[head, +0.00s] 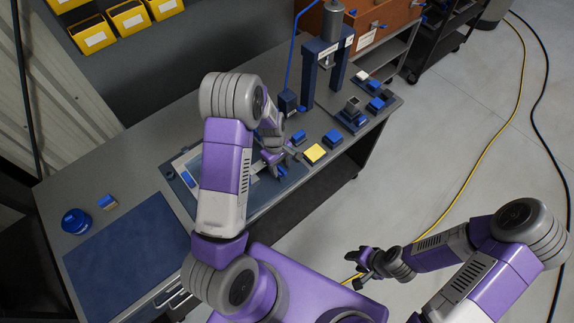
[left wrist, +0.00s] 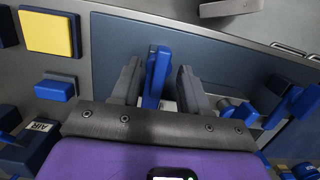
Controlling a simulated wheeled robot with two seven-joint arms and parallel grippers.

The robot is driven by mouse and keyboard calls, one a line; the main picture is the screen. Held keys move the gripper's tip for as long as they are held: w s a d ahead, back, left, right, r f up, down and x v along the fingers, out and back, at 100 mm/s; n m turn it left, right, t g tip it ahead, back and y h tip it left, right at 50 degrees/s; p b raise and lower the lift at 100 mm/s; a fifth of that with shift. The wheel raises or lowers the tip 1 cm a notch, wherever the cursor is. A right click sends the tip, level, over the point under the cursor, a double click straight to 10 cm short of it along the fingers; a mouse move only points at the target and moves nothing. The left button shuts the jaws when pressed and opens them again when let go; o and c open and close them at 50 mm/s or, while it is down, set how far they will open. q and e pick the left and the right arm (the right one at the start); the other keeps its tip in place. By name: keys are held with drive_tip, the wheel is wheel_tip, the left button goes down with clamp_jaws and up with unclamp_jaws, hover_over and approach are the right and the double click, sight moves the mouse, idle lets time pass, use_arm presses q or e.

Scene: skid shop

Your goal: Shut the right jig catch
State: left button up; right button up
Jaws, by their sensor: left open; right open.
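A blue upright catch lever (left wrist: 156,76) stands between the two fingers of my left gripper (left wrist: 158,85) in the left wrist view. The gripper is open, with a gap visible on at least the right side of the lever. In the head view my left gripper (head: 281,163) is low over the jig plate (head: 291,180) near the bench's front edge, and my forearm hides much of the jig. Another blue lever (left wrist: 292,106) shows at the right of the left wrist view. My right gripper (head: 364,270) is open and empty, out over the floor away from the bench.
A yellow block (head: 314,154) and a blue block (head: 333,138) sit right of the jig. A blue press (head: 329,67) stands behind them. A blue mat (head: 125,250) and a round blue tin (head: 75,221) are at left. A yellow cable (head: 470,190) crosses the floor.

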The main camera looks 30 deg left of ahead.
sight(280, 167)
use_arm(q)
drive_tip(key=shift+r+p, duration=3.1)
drive_tip(key=shift+r, duration=1)
drive_tip(key=shift+f, duration=0.1)
drive_tip(key=s+d+f+m+t+h+b, duration=0.1)
drive_tip(key=s+d+f+m, duration=0.45)
drive_tip(key=s+d, duration=0.25)
drive_tip(key=s+d+f+m+h+b, duration=0.1)
drive_tip(key=s+d+f+m+h, duration=0.1)
drive_tip(key=s+d+f+m, duration=0.5)
wheel_tip(280, 167, down, 10)
drive_tip(key=d+n+b, duration=0.1)
drive_tip(key=b, duration=1.1)
drive_tip(key=shift+s+d+f, duration=0.15)
drive_tip(key=shift+s+f, duration=0.05)
drive_tip(key=shift+s, duration=0.2)
